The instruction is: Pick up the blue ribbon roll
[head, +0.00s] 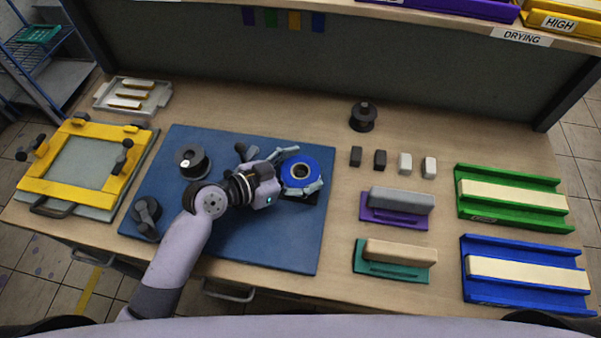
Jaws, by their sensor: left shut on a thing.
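The blue ribbon roll (299,168) is a blue ring with a pale inner ring and dark centre, on the right part of the blue mat (268,250). My left gripper (299,181) reaches it from the left, with its fingers around the roll's sides, shut on it. A dark base shows under the roll. Whether the roll is lifted clear of it, I cannot tell. My right gripper is out of view.
A yellow frame (77,158) lies at left. Squeegees (397,207), small blocks, a green tray (512,198) and a blue tray (526,274) fill the right side.

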